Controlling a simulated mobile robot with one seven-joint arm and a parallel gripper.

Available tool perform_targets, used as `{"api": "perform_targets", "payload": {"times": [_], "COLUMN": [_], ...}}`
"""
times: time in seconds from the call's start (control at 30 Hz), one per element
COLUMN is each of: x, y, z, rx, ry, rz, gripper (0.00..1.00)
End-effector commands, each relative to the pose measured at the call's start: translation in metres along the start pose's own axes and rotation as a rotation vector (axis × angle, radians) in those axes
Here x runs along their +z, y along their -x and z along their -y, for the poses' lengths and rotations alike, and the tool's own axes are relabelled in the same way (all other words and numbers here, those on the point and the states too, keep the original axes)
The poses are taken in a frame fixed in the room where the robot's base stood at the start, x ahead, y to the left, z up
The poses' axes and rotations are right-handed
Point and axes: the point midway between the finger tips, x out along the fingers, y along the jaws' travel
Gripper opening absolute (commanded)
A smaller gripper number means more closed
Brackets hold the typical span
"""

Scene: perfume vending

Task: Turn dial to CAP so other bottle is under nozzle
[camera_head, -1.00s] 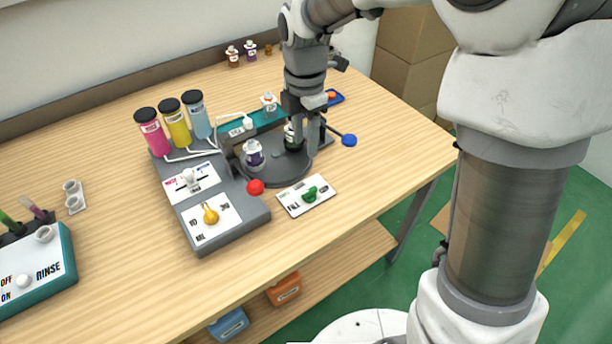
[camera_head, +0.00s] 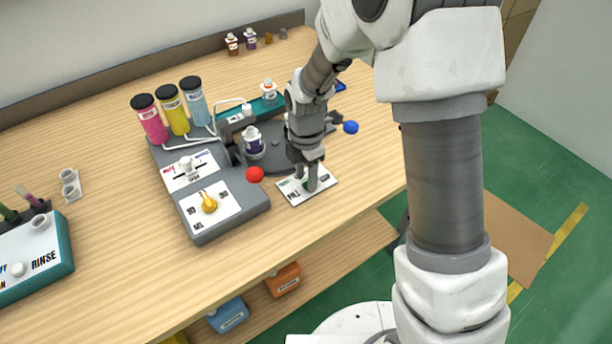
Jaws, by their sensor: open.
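The white dial plate (camera_head: 325,182) lies at the table's front edge, with part of its black lettering showing. My gripper (camera_head: 306,184) is open and points down over the plate. Its fingers are at the dial's place and hide the green dial, so I cannot tell which way the dial points or whether the fingers touch it. The dark round turntable (camera_head: 278,162) is behind the plate. A bottle with a white and purple label (camera_head: 253,141) stands at its left, near the nozzle arm. The other bottle is hidden behind my arm.
A grey dispenser with a yellow knob (camera_head: 208,203) and three colour cylinders (camera_head: 174,112) stands left of the turntable. A red ball knob (camera_head: 255,174) is close to my gripper's left. A blue ball (camera_head: 351,127) is at the right.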

Motion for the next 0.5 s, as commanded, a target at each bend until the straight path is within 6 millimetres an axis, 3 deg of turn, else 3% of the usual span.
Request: {"api": "perform_targets", "payload": {"times": [0.2,0.47,0.5], "x": [0.0001,0.0001,0.0001], "y": [-0.0003,0.0,0.0001], "z": [0.0,-0.0001,0.0], "rx": [0.0,0.0,0.0], "ry": [0.0,0.0,0.0], "rz": [0.0,0.0,0.0], "gripper": [0.46,0.01,0.0]}}
